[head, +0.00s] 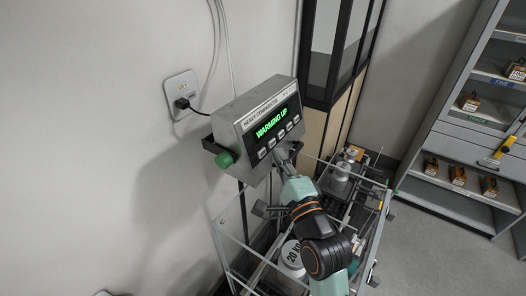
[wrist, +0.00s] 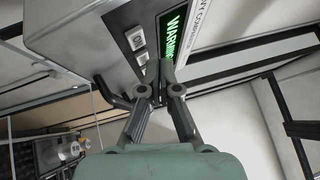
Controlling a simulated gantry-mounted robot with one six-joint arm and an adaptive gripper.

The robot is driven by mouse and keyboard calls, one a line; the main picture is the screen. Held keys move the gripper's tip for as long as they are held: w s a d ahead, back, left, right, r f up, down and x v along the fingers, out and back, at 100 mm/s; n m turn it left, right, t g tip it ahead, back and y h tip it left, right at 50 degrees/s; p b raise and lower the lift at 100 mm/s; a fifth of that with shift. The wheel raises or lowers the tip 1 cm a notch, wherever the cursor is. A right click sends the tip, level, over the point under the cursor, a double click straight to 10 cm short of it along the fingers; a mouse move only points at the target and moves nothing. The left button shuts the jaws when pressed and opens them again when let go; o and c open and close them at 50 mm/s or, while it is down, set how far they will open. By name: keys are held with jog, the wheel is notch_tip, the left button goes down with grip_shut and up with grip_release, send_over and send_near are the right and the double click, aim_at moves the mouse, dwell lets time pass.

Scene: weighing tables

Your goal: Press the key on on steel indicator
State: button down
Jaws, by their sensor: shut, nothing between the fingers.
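The steel indicator (head: 257,124) is a grey metal box mounted by the wall, with a green knob on its left side. Its dark display (head: 271,124) reads "WARMING UP" in green letters. A row of several pale keys (head: 280,134) runs below the display; their labels are too small to read. My gripper (head: 286,155) is at the lower right of the indicator's face.
A wall socket (head: 181,93) with a plugged cable is left of the indicator. Below stands a metal frame (head: 232,246) with a 20 kg weight (head: 292,256). A grey shelf unit (head: 462,152) holding small boxes stands at the right. Open floor lies between.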

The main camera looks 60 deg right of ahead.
jog(key=shift+s+a+r+p, duration=0.1)
jog(key=shift+s+r+p, duration=0.15)
jog(key=shift+s, duration=0.7)
jog(key=shift+s+a+r+p, duration=0.15)
jog(key=shift+s+r, duration=0.1)
jog(key=shift+s, duration=0.7)
jog(key=shift+d, duration=0.1)
